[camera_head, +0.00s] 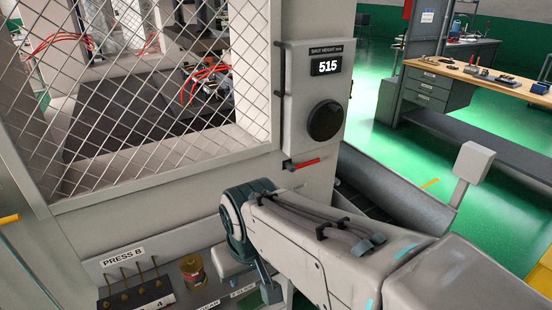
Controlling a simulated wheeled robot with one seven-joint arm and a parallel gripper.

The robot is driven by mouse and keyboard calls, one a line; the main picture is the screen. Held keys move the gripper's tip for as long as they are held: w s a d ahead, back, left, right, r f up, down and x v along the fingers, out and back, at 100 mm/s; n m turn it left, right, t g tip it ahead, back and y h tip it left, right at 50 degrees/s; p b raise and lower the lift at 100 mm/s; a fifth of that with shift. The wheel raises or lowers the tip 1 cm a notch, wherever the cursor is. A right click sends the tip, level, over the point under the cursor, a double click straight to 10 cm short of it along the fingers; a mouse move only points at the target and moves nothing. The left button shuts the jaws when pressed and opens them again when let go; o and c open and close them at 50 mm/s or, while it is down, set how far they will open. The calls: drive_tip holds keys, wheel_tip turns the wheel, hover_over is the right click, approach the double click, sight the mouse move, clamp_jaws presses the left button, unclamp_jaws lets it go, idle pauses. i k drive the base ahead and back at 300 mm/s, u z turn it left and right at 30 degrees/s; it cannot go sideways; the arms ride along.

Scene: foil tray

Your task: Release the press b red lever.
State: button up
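A red lever (305,163) with a dark pivot end sticks out to the right from the press front, below a black round knob (325,121). It lies nearly level, tilted slightly up to the right. A "PRESS B" label (122,257) is at the lower left, above a dark block (135,296) with several thin upright levers. My arm crosses the lower middle, and its bent joint is below the red lever, apart from it in the picture. My gripper's fingers do not show; the arm's far end drops out of sight at the bottom.
A wire mesh guard (150,95) covers the press opening at left. A display (326,66) reading 515 sits above the knob. A brass-coloured cylinder (193,271) stands near the labelled block. A grey box on a post (474,162) is at right. A workbench (480,82) stands behind on green floor.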

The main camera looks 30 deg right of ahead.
sight(292, 168)
drive_tip(key=k, duration=1.35)
drive_tip(key=z, duration=0.4)
drive_tip(key=i, duration=0.55)
drive_tip(key=z, duration=0.85)
drive_tip(key=i, duration=1.05)
drive_tip(key=u, duration=0.1)
